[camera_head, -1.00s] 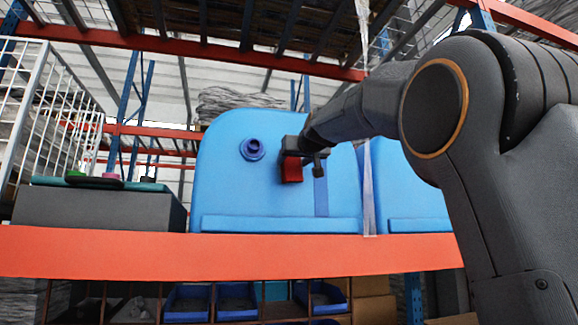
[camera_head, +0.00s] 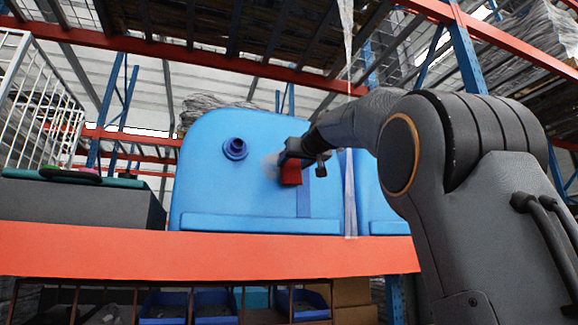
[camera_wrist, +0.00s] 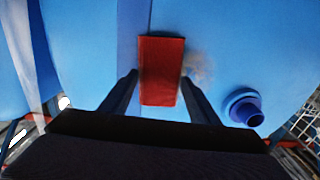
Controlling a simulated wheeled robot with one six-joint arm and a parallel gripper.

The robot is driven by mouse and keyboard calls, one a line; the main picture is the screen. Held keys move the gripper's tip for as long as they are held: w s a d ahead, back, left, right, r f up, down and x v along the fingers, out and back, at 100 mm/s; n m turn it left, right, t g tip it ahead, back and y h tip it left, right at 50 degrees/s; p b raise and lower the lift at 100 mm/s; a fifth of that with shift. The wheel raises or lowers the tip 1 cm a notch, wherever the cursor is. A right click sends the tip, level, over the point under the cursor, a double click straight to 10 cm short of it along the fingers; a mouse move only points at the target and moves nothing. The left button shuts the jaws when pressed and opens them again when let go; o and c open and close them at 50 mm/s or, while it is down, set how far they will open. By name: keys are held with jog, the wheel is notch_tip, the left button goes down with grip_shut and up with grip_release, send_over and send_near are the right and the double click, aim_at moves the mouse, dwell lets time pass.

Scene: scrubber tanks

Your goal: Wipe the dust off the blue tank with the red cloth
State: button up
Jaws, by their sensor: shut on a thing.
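The blue tank (camera_head: 262,200) stands on an orange-red shelf beam, with a dark blue round port (camera_head: 235,149) on its face. A pale greyish dust patch (camera_head: 270,165) lies on the tank face between the port and my gripper; it also shows in the wrist view (camera_wrist: 200,67), just right of the cloth. My gripper (camera_head: 294,160) is shut on the red cloth (camera_head: 291,173), a folded rectangular pad. In the wrist view, the cloth (camera_wrist: 161,70) sits between the two dark fingers, against or very near the tank face; I cannot tell whether it touches.
A second blue tank (camera_head: 372,200) stands to the right, behind a hanging translucent strip (camera_head: 350,195). The orange-red beam (camera_head: 200,255) runs below the tanks. A grey box (camera_head: 75,203) and a white wire cage (camera_head: 35,105) are at left. Blue bins (camera_head: 215,305) sit below.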

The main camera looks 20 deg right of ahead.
jog(key=shift+w+a+r+p, duration=0.1)
jog(key=shift+a+r+p, duration=0.2)
jog(key=shift+a+p, duration=0.3)
jog(key=shift+w+a+r+p, duration=0.1)
jog(key=shift+a+r+p, duration=0.25)
jog(key=shift+a+p, duration=0.25)
jog(key=shift+w+a+r+p, duration=0.1)
jog(key=shift+a+r+p, duration=0.2)
jog(key=shift+a+p, duration=0.3)
jog(key=shift+w+a+r+p, duration=0.1)
jog(key=shift+a+p, duration=0.75)
jog(key=shift+a, duration=0.55)
jog(key=shift+w+a+p, duration=0.1)
jog(key=shift+a+p, duration=0.75)
jog(key=shift+a, duration=0.55)
jog(key=shift+c, duration=0.2)
jog(key=shift+a, duration=0.6)
